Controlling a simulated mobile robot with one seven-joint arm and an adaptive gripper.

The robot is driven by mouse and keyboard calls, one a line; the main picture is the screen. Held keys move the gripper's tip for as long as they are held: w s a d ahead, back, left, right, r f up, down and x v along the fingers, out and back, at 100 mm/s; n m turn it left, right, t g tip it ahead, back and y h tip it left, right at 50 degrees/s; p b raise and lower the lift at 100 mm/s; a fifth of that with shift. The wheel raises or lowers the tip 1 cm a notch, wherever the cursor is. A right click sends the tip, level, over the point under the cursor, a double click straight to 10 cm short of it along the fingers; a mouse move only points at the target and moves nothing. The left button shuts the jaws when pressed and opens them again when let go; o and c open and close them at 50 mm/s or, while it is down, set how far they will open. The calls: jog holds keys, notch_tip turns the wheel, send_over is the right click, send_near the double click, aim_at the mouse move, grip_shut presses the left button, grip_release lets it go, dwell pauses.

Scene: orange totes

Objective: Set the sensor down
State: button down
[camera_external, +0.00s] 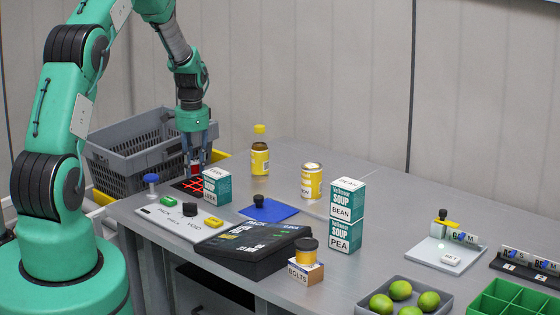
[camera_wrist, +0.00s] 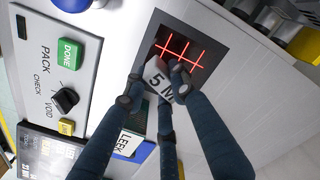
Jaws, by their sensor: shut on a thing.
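My gripper (camera_external: 197,160) points down over the dark scanner plate (camera_external: 179,184) with glowing red lines. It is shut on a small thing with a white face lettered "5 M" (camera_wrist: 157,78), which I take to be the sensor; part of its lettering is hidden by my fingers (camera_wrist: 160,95). In the external view a red part (camera_external: 196,169) shows between the fingers. In the wrist view the held thing overlaps the lower left of the red grid (camera_wrist: 183,52). I cannot tell whether it touches the plate.
A teal soup box (camera_external: 217,187) stands close right of my gripper. A panel (camera_external: 180,224) with green, black and yellow controls lies in front. A blue-topped knob (camera_external: 151,181) is to the left. A grey crate (camera_external: 125,155) is behind. Cans, soup boxes and a lime tray stand farther right.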

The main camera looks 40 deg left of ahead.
jog(key=shift+w+a+f, duration=0.1)
jog(key=shift+w+a, duration=0.25)
jog(key=shift+w, duration=0.35)
jog(key=shift+w+a+f, duration=0.1)
jog(key=shift+w+a, duration=0.25)
jog(key=shift+w, duration=0.4)
jog(key=shift+w+a, duration=0.35)
jog(key=shift+w, duration=0.35)
jog(key=shift+f, duration=0.1)
jog(key=shift+f, duration=1.65)
jog(key=shift+f+b, duration=0.2)
jog(key=shift+b, duration=0.15)
jog(key=c, duration=1.4)
grip_release()
jog(key=shift+c, duration=0.2)
jog(key=shift+r, duration=0.2)
notch_tip(320, 180, up, 12)
jog(key=p, duration=0.1)
